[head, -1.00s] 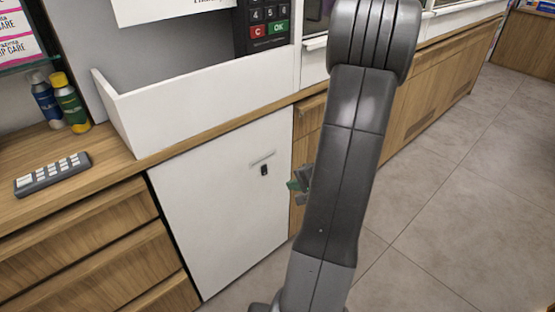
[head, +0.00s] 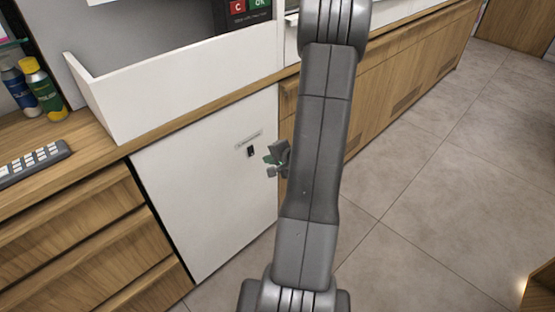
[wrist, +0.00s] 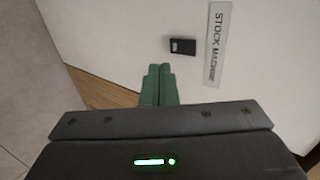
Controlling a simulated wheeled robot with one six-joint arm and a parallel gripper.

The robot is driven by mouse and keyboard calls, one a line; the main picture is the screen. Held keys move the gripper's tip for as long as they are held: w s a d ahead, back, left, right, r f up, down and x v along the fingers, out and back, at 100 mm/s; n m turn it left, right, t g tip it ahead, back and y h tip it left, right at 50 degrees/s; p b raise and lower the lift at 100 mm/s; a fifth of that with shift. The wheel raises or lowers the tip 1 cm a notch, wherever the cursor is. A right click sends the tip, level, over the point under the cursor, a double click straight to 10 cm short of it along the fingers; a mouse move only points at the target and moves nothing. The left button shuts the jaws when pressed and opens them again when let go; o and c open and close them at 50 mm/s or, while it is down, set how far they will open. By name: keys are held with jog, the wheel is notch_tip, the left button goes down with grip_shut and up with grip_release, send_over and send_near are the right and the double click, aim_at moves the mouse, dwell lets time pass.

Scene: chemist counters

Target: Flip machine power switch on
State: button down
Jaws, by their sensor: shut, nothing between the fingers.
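The power switch (head: 250,152) is a small black rocker on a white cabinet front, under a thin label strip (head: 248,140). In the wrist view the switch (wrist: 183,47) lies ahead of the fingertips and slightly to their right, with the label (wrist: 217,45) reading "STOCK MACHINE" beside it. My gripper (wrist: 159,68) has its green fingers shut together with nothing between them. In the head view my gripper (head: 268,159) shows just right of the switch, apart from it, partly hidden behind my arm.
The white cabinet door (head: 200,200) stands between wooden drawers (head: 75,240) and a wooden counter front (head: 400,90). Tiled floor (head: 430,200) at the right is clear.

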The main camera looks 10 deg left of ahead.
aim_at(252, 151)
jog(key=w+a, duration=0.1)
jog(key=w+a+f, duration=0.1)
jog(key=a, duration=0.1)
jog(key=w+a+f, duration=0.1)
jog(key=a, duration=0.1)
jog(key=shift+w+p, duration=0.3)
jog(key=shift+w, duration=0.1)
jog(key=shift+f, duration=0.1)
jog(key=b, duration=0.2)
jog(key=shift+w+f+b, duration=0.1)
jog(key=shift+f+b, duration=0.15)
jog(key=shift+b, duration=0.05)
jog(key=shift+r, duration=0.3)
jog(key=shift+p, duration=0.3)
jog(key=shift+r, duration=0.85)
